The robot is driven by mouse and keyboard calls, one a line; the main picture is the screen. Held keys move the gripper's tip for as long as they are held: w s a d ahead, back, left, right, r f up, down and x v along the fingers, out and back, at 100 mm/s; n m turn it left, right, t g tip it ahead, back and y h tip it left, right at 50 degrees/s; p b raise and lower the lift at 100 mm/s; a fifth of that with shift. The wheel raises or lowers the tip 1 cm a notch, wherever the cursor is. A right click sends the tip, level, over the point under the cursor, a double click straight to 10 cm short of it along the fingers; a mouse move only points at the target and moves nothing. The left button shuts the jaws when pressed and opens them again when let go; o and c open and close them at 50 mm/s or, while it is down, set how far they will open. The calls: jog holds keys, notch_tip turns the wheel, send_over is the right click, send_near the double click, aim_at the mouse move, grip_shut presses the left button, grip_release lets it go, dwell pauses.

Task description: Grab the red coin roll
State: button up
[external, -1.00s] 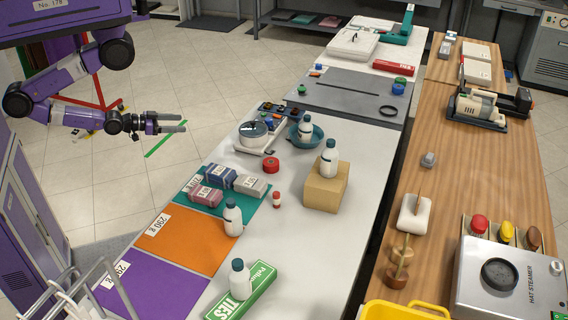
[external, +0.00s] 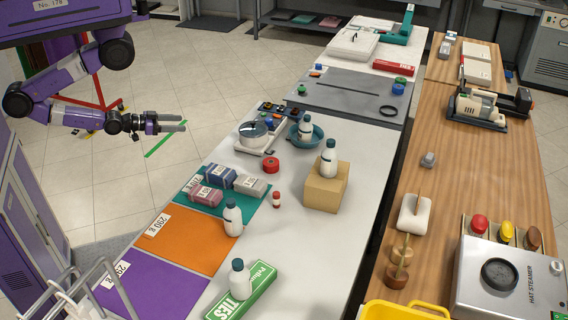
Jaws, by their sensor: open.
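A small upright cylinder, red with a white band (external: 276,200), stands on the white counter (external: 285,240) right of the teal mat (external: 256,206). It may be the red coin roll, but it is too small to be sure. A squat round red thing (external: 271,165) lies farther back, near the pan. My gripper (external: 184,123) is open and empty, in the air over the floor left of the counter. It is well apart from both red things.
White bottles stand around the red-banded cylinder, one (external: 233,218) at the mats and one on a cardboard box (external: 325,190). Labelled bundles (external: 222,177) lie on the teal mat. A pan (external: 254,132) and a teal bowl (external: 318,134) stand behind. Bare counter lies right of the cylinder.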

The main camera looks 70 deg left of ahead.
jog(key=shift+c, duration=0.9)
